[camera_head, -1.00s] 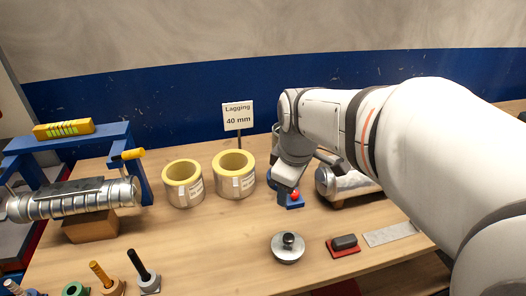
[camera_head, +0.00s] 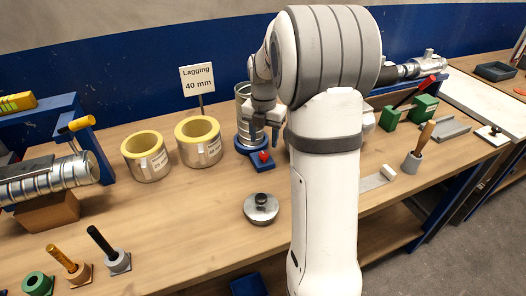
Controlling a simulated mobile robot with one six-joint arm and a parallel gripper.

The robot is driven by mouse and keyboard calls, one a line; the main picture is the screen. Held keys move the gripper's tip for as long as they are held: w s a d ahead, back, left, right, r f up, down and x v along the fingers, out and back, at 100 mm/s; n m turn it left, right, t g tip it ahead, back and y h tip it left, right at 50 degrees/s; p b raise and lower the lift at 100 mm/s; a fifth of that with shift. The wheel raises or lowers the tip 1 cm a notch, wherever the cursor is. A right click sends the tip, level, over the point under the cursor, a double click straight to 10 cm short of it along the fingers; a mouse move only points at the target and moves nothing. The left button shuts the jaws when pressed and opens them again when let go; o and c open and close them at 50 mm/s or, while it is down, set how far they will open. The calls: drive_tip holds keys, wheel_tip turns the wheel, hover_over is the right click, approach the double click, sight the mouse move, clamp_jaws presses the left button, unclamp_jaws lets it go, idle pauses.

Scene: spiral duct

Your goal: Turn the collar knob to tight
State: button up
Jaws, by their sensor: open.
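A red knob (camera_head: 264,156) sits on a blue block that juts forward from a blue ring-shaped base (camera_head: 245,146). An upright ribbed metal cylinder (camera_head: 243,100) stands in this base. My gripper (camera_head: 264,138) points down just above the red knob, with its fingers apart and nothing seen between them. I cannot tell whether a fingertip touches the knob. My arm hides what lies right behind it. No tight or loose marking can be read on the knob.
Two yellow-rimmed lagging rings (camera_head: 199,142) and a "Lagging 40 mm" sign (camera_head: 198,80) stand left of the cylinder. A round metal lid (camera_head: 261,208) lies in front. A spiral duct (camera_head: 48,181) rests at the left. Green blocks (camera_head: 424,108) stand right of my arm.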

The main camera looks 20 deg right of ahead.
sight(264, 154)
wheel_tip(264, 154, down, 6)
drive_tip(key=shift+r, duration=0.15)
drive_tip(key=shift+c, duration=0.4)
drive_tip(key=c, duration=0.9)
